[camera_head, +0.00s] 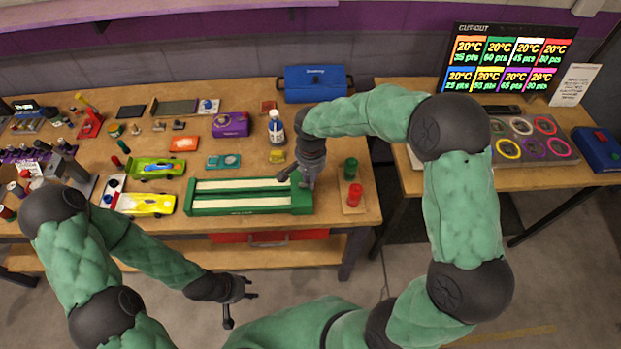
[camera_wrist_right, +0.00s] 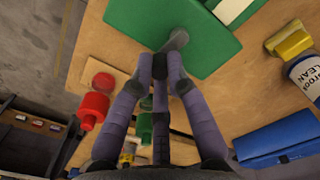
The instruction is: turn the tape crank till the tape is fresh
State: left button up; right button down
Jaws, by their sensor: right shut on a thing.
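The green tape unit (camera_head: 247,211) lies on the workbench with two pale tape strips along its length. Its grey crank (camera_wrist_right: 179,39) stands at the unit's right end. My right gripper (camera_head: 296,183) is at that end, and in the wrist view its fingers (camera_wrist_right: 165,62) close together on the crank's handle. The fingers and wrist hide part of the crank in the head view. My left gripper (camera_head: 243,307) is open and empty, low in front of the bench and away from the unit.
A green cylinder (camera_head: 350,168) and a red cylinder (camera_head: 354,194) stand just right of the unit. A white-and-blue bottle (camera_head: 276,127) and a yellow block (camera_head: 277,156) are behind it. Green and yellow toy cars (camera_head: 146,204) lie to its left. A blue case (camera_head: 315,84) is at the back.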

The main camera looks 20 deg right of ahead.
jog(key=shift+s+m, duration=0.1)
jog(key=shift+m, duration=0.5)
jog(key=shift+a, duration=0.1)
jog(key=c, duration=1.2)
grip_release()
notch_tip(320, 180, up, 12)
